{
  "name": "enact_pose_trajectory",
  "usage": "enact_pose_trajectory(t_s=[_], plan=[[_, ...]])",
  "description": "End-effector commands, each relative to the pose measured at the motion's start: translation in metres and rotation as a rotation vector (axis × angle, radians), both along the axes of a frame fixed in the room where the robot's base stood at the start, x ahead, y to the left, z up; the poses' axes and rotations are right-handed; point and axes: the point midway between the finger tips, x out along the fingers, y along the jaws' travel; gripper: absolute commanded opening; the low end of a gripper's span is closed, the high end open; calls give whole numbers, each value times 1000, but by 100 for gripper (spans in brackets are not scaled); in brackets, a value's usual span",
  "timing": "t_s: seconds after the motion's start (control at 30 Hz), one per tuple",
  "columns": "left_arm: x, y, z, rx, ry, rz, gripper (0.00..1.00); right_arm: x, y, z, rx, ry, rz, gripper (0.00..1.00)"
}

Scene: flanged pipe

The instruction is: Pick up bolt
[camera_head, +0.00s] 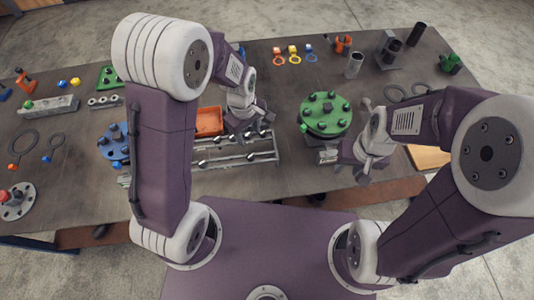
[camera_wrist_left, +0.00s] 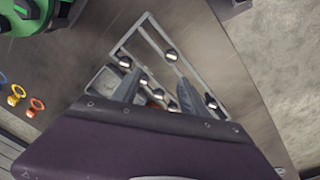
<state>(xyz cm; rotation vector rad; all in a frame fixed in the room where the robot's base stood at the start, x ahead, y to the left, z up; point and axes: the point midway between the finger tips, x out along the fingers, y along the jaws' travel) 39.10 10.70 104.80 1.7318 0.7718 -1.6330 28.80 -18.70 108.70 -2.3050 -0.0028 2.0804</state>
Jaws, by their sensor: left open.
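A metal rack (camera_head: 235,160) holds several dark-headed bolts in rows below my left arm. In the left wrist view the rack's pale rails (camera_wrist_left: 190,48) carry bolts, one on the far side (camera_wrist_left: 171,55) and one at the left (camera_wrist_left: 124,61). My left gripper (camera_head: 248,128) is over the rack's rear edge, open. In the wrist view its two fingers (camera_wrist_left: 170,93) stand apart, with bolts showing between them and nothing clearly held. The wrist housing hides the near end of the rack. My right gripper (camera_head: 362,158) is beside the green flange, and its jaw opening is unclear.
A green flange (camera_head: 326,114) with several bolts stands right of the rack. A blue flange (camera_head: 115,148) is partly hidden behind my left arm. An orange tray (camera_head: 209,121) lies behind the rack. Coloured eye-bolts (camera_head: 293,54) lie at the back.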

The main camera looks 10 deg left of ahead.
Motion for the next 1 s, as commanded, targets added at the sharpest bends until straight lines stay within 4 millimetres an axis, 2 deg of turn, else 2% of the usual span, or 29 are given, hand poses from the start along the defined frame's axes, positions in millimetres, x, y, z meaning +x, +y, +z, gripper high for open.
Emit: enact_pose_trajectory(t_s=[0.03, 0.1, 0.2, 0.27, 0.5, 0.67, 0.83, 0.9, 1.0], plan=[[-4, -8, 0, 7, 28, -28, 51, 0, 0, 12, 0, 0, 0, 36], [-12, -14, -7, 15, 60, -51, 51, 0, 0, 16, 0, 1, 0, 36], [-15, -17, -10, 16, 64, -63, 51, 0, 0, 15, 0, 1, 0, 36], [-15, -16, -14, 16, 66, -62, 51, 0, 0, 15, 0, 1, 0, 36], [-16, -15, -47, 17, 66, -62, 51, 0, 0, 22, 0, 1, 0, 36], [-16, -14, -52, 16, 66, -62, 51, 0, 0, 23, 0, 1, 0, 36], [-22, -8, -80, 17, 70, -61, 51, 0, 0, 36, 0, 1, 0, 36], [-21, -8, -92, 16, 67, -62, 51, 0, 0, 36, 0, 1, 0, 36], [-20, -8, -100, 16, 63, -62, 51, 0, 0, 36, 0, 1, 0, 36]])
